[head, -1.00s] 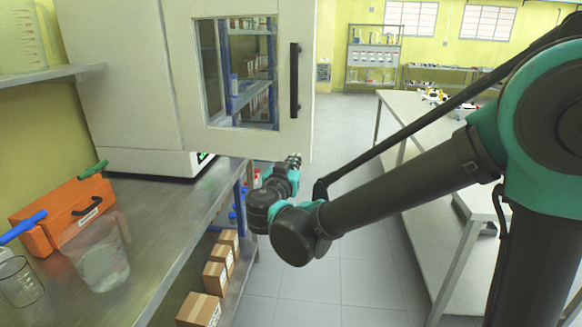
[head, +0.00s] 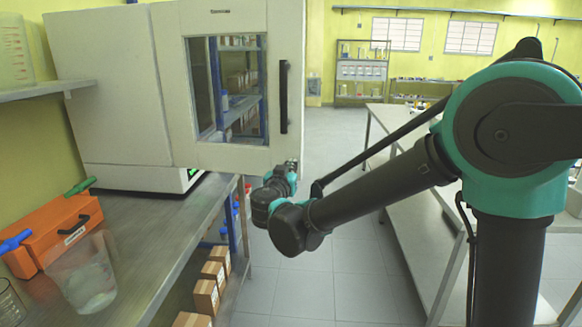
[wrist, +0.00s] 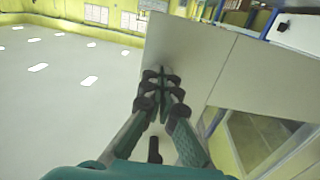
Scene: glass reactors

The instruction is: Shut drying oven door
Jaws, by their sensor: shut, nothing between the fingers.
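The drying oven (head: 108,95) is a white box on the steel bench at the left in the head view. Its door (head: 225,22) stands open, swung out past the bench edge, with a glass window and a black vertical handle (head: 284,97) near its right edge. My gripper (head: 291,164) is by the door's lower right corner. In the wrist view my gripper (wrist: 162,72) is shut and empty, in front of the pale door panel (wrist: 195,50). Whether the fingertips touch the door I cannot tell.
The steel bench (head: 150,235) holds an orange toolbox (head: 60,235) and a clear beaker (head: 85,275). Cardboard boxes (head: 205,297) sit on the shelf below. A white table (head: 400,125) stands at the right, with clear floor (head: 330,285) between.

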